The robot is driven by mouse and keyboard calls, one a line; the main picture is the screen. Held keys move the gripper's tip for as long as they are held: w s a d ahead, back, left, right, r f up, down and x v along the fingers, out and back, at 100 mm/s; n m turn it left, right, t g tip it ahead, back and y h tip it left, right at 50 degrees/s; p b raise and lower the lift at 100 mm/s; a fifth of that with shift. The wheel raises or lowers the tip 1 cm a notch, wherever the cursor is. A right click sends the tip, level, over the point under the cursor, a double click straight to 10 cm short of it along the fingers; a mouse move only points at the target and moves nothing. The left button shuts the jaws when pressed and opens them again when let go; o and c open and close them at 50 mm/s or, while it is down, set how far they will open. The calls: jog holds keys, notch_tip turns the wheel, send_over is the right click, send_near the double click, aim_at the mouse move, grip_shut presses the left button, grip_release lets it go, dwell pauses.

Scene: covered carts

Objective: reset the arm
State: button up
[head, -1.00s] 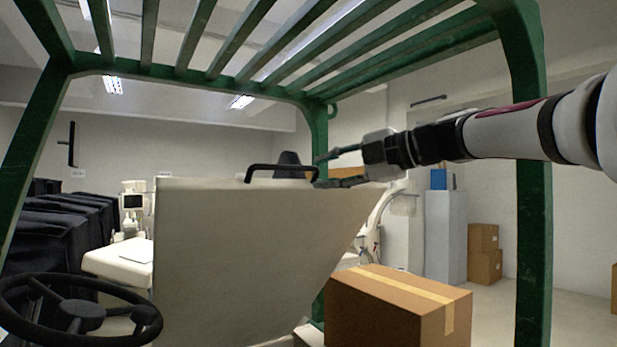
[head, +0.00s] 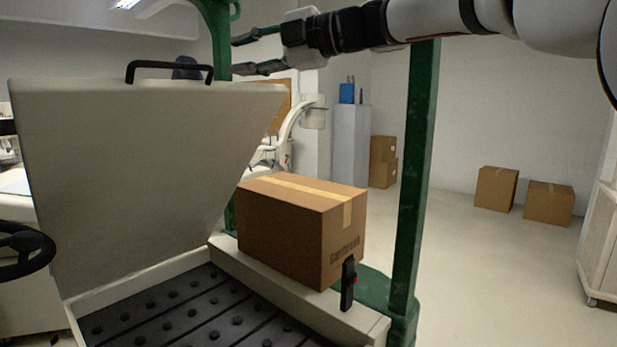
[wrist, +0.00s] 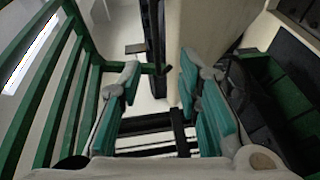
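My gripper (head: 258,53) is at the upper middle of the head view, pointing left, with its two fingers apart and nothing between them. In the wrist view my gripper (wrist: 158,85) shows teal finger pads spread wide with an empty gap. It is near the black handle (head: 170,66) on top of the raised cream lid (head: 140,150), to the right of that handle in the head view. I cannot tell the exact distance between them.
A cardboard box (head: 300,230) sits on the cart's right ledge below my arm. A green post (head: 414,180) stands right of it. Open floor (head: 480,260) lies to the right, with boxes (head: 548,203) by the wall. A steering wheel (head: 22,250) is at left.

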jog(key=w+d+r+m+t+h, duration=0.1)
jog(key=d+r+m+t+h, duration=0.15)
jog(key=d+m+t, duration=0.45)
jog(key=d+r+m+t+h, duration=0.1)
jog(key=d+m+t+h, duration=0.4)
jog(key=d, duration=0.3)
jog(key=s+d+f+m+h, duration=0.2)
jog(key=d+f+m+h, duration=0.25)
jog(key=d, duration=0.25)
jog(key=s+d+f+m+h, duration=0.3)
jog(key=d+f+m, duration=0.2)
jog(key=d+m, duration=0.1)
jog(key=s+d+f+m+g+h, duration=0.1)
jog(key=s+d+f+m+g, duration=0.2)
jog(key=s+f, duration=0.3)
jog(key=s+d+f+m+g+h, duration=0.2)
jog(key=s+d+f, duration=0.15)
jog(key=f, duration=0.35)
jog(key=s+a+f+m+g+y+b, duration=0.1)
jog(key=s+f+g, duration=0.5)
jog(key=s+f, duration=0.9)
jog(key=shift+s+a+f+m+g+y, duration=0.35)
jog(key=shift+f+m+y, duration=0.35)
jog(key=shift+m, duration=0.55)
